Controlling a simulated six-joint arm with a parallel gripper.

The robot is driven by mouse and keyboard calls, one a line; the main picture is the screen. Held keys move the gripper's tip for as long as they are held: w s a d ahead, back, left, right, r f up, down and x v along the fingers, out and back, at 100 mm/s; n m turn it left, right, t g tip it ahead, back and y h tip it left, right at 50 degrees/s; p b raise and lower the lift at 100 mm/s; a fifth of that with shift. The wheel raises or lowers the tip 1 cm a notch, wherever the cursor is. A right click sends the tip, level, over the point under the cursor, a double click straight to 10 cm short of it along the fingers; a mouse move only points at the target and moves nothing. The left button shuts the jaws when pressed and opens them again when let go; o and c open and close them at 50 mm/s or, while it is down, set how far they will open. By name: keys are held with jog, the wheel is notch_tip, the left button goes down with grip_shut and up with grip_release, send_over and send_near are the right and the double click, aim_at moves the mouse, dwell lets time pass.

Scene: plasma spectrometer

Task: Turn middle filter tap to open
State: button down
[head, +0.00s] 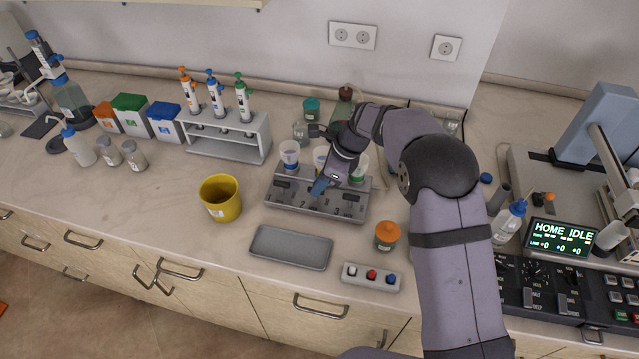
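The filter manifold (283,206) is a grey metal block on the bench, with black taps and printed numbers on its sloped front. The left tap (281,185) and the right tap (352,198) show as small dark levers. The middle tap is mostly hidden by my gripper, so its position cannot be told. White filter cups stand along the back, with the left cup (289,153) clear to see and the others partly behind my arm. My gripper (319,187) points down over the middle of the manifold. Its blue fingertips are at or just above the middle tap; contact and opening are unclear.
A yellow beaker (222,199) stands left of the manifold. An empty grey tray (262,246) and a button box (370,278) lie in front. An orange-capped jar (387,236) is close to the right. A pipette rack (230,142) stands back left.

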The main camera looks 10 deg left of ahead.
jog(key=shift+n, duration=0.3)
jog(key=n+p, duration=0.1)
jog(key=n+g+p, duration=0.1)
jog(key=n, duration=0.1)
jog(key=shift+w+r+g, duration=0.1)
jog(key=shift+w+g, duration=0.1)
jog(key=shift+g, duration=0.1)
jog(key=shift+w+a+n+g+h+p, duration=0.1)
jog(key=shift+n+g+h+p, duration=0.25)
jog(key=shift+n, duration=0.9)
jog(key=shift+w+a+n+g+h+p, duration=0.15)
jog(key=shift+n+g, duration=0.3)
jog(key=shift+n, duration=0.8)
jog(key=shift+s+d+n, duration=0.1)
jog(key=shift+n, duration=0.2)
jog(key=c, duration=1.8)
grip_release()
